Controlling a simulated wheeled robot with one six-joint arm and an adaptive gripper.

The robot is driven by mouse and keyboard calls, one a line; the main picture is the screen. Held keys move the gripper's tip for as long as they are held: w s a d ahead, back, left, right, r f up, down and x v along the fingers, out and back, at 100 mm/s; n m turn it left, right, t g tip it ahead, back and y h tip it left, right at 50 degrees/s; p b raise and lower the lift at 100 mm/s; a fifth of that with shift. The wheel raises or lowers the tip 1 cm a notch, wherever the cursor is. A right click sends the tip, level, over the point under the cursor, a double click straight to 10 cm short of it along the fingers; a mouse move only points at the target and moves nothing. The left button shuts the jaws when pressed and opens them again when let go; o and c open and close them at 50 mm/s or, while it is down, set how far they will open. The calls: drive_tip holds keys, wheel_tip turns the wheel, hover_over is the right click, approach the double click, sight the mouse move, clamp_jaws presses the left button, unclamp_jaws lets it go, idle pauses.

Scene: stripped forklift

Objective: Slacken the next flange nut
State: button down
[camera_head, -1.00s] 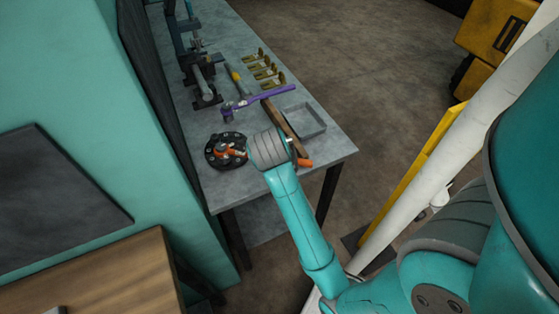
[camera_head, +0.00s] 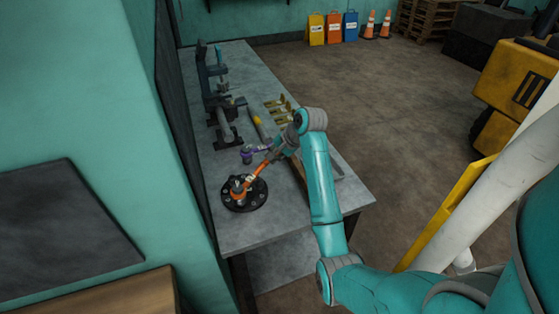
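The flange (camera_head: 259,197) is a round black disc with several nuts around its rim. It lies on the near left part of the grey workbench (camera_head: 262,236). An orange tool (camera_head: 262,169) slants from the flange's middle up to my gripper (camera_head: 274,155). My gripper is above and right of the flange and appears shut on the tool's upper end; its fingers are small and partly hidden by my wrist. The tool's lower end is over the flange, but I cannot tell whether it sits on a nut.
A purple tool (camera_head: 247,154) lies behind the flange, partly hidden. A dark vise-like fixture (camera_head: 222,115) stands at the bench's left. A yellow-marked tool (camera_head: 257,121) and several brass pieces (camera_head: 279,107) lie farther back. My arm hides part of a tray (camera_head: 338,172).

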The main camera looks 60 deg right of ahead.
drive_tip(key=shift+a, duration=0.2)
drive_tip(key=shift+d+r, duration=0.15)
drive_tip(key=shift+r, duration=2.4)
